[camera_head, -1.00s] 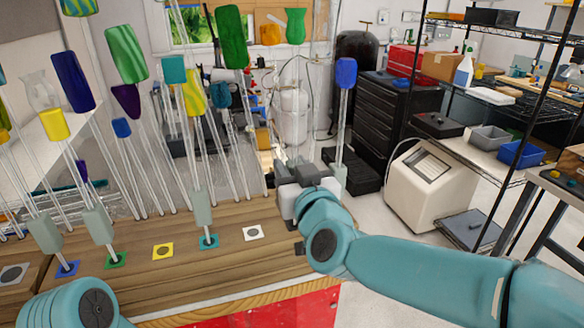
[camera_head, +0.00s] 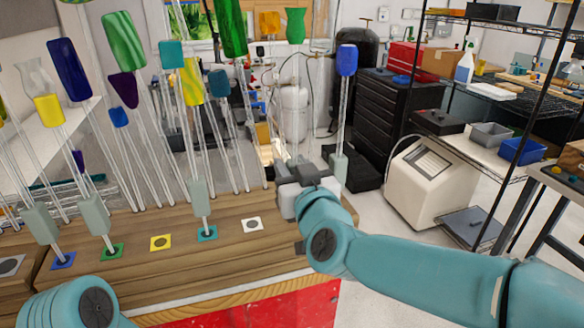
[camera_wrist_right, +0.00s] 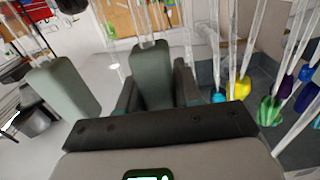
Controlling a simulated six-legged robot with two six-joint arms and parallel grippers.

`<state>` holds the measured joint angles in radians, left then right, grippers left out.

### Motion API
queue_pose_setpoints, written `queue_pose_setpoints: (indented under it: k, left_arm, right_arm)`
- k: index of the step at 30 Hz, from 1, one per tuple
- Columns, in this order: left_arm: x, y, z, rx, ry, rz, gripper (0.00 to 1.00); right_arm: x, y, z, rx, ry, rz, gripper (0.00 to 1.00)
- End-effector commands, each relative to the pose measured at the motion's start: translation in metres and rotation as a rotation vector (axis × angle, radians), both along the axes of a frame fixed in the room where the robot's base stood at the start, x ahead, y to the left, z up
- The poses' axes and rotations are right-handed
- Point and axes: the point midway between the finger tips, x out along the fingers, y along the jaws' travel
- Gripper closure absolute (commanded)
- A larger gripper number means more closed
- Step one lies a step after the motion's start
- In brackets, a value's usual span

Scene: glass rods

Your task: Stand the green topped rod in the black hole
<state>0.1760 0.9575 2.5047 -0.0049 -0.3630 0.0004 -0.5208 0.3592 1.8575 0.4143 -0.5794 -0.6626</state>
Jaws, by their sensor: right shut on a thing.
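My right gripper (camera_head: 308,174) is shut around the grey-green grip block (camera_wrist_right: 152,75) of a glass rod. This block shows between the fingers in the wrist view; in the head view the gripper hides most of it. A green vase-shaped top (camera_head: 295,25) stands above my gripper in the head view and seems to belong to this rod, which looks about upright. I cannot make out the black hole; my right gripper and arm cover the board's right part. The rod's foot is hidden. My left gripper is out of view.
A blue-topped rod (camera_head: 346,60) stands close right of my gripper; its block (camera_head: 338,168) is near. Many rods crowd the left. The wooden board (camera_head: 180,265) has yellow (camera_head: 160,242) and white (camera_head: 252,224) pads free. A teal-pad rod (camera_head: 207,233) stands left.

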Motion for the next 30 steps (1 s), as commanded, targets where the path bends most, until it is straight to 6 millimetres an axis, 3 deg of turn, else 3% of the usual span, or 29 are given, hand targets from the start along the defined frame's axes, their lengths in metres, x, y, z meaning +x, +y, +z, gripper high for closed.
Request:
queue_pose_setpoints:
  k: [6,7,9,10,21,26,30]
  left_arm:
    - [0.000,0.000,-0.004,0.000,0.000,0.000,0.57]
    - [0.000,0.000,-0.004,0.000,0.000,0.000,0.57]
    - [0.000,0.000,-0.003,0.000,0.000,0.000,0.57]
    - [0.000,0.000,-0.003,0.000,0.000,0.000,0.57]
    - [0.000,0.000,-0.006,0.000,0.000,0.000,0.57]
    - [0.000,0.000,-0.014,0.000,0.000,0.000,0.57]
    - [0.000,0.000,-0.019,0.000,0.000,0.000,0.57]
  right_arm:
    - [0.000,0.000,-0.004,0.000,-0.001,0.000,0.99]
    - [0.000,0.000,-0.004,0.000,-0.001,0.000,0.63]
    - [0.000,0.000,-0.003,0.000,-0.001,0.000,0.40]
    - [0.000,0.000,-0.003,0.000,-0.001,0.000,0.36]
    - [-0.007,-0.002,-0.005,0.000,0.001,0.001,0.36]
    - [-0.036,-0.011,-0.004,0.002,-0.003,0.001,0.36]
    - [-0.073,-0.023,-0.004,0.002,-0.003,0.003,0.36]
